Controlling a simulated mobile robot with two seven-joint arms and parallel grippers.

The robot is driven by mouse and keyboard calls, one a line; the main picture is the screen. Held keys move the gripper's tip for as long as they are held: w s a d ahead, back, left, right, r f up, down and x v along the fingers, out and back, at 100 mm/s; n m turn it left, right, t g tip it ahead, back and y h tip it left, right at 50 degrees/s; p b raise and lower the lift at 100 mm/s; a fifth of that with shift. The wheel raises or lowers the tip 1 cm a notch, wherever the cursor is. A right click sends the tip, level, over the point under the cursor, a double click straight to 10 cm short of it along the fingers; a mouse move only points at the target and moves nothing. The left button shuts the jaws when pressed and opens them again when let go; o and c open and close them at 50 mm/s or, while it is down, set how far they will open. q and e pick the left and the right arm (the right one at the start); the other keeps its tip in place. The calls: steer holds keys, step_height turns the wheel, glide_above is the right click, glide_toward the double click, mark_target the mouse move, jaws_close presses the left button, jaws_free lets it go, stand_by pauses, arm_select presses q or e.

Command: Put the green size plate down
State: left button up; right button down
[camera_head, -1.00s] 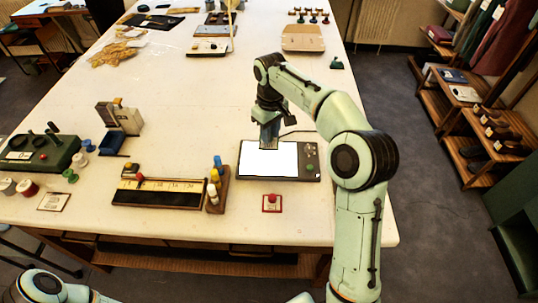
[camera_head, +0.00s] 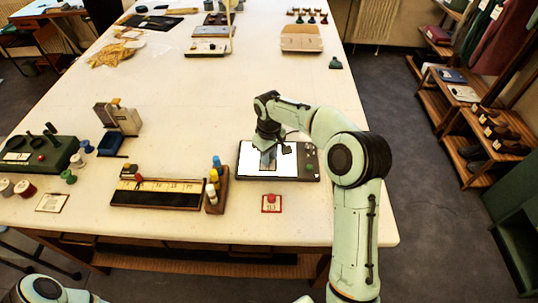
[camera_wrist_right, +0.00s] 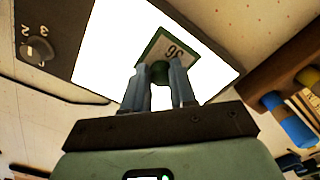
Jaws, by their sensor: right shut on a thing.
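The green size plate (camera_wrist_right: 168,50) is a small square with a green border, a pale face with digits and a green knob, seen in the right wrist view. My right gripper (camera_wrist_right: 160,74) is shut on its knob. The plate is over the white lit panel (camera_head: 290,163) of a dark flat device. I cannot tell whether it touches the panel. In the head view my right gripper (camera_head: 268,163) points down over the panel and the plate is hard to make out. My left gripper is not in view.
A red-knobbed plate (camera_head: 271,204) lies in front of the device. A wooden rack with bottles (camera_head: 216,188) and a ruler board (camera_head: 156,194) stand to its left. The table middle behind is clear.

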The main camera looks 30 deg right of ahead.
steer(key=shift+f, duration=0.15)
steer(key=c, duration=0.9)
jaws_free()
step_height(320, 180, up, 12)
steer(key=shift+r, duration=0.2)
